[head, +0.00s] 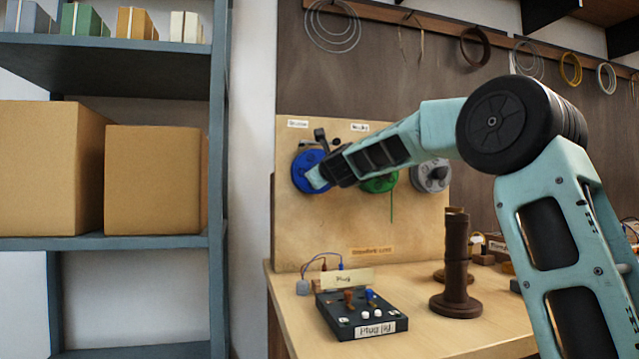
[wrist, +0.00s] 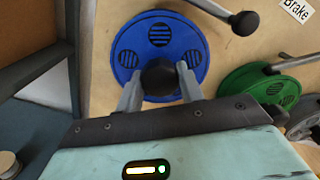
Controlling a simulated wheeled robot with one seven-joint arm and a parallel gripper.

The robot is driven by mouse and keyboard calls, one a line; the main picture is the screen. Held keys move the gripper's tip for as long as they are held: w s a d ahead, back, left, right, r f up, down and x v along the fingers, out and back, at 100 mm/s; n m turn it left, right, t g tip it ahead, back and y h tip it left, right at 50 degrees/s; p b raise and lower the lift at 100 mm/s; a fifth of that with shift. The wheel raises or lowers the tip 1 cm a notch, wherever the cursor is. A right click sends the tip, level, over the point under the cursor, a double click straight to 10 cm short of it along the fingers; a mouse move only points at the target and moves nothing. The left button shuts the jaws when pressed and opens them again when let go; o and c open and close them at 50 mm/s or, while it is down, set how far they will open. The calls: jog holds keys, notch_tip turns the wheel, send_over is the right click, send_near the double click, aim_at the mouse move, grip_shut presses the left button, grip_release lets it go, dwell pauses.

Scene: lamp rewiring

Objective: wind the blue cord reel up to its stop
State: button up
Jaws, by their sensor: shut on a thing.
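The blue cord reel (head: 302,172) is mounted at the upper left of the upright tan board, and it fills the top middle of the wrist view (wrist: 193,40). My gripper (wrist: 159,80) is at the reel's face, its two grey fingers on either side of a dark round knob (wrist: 158,76). The fingers are shut on this knob. In the head view my gripper (head: 316,178) covers the lower right part of the reel. I cannot tell the reel's winding state, and no cord from it is clearly visible.
A green reel (wrist: 262,88) sits right of the blue one, with a grey reel (head: 432,176) beyond. A plug jig (head: 362,312) and a brown post (head: 456,260) stand on the bench.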

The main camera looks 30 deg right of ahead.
jog(key=shift+f+m+b, duration=0.15)
jog(key=shift+m+b, duration=0.95)
jog(key=shift+m, duration=1.1)
jog(key=o, duration=1)
jog(key=b+v, duration=0.3)
jog(key=v, duration=1.4)
jog(key=shift+s+b, duration=0.2)
jog(key=shift+b, duration=0.15)
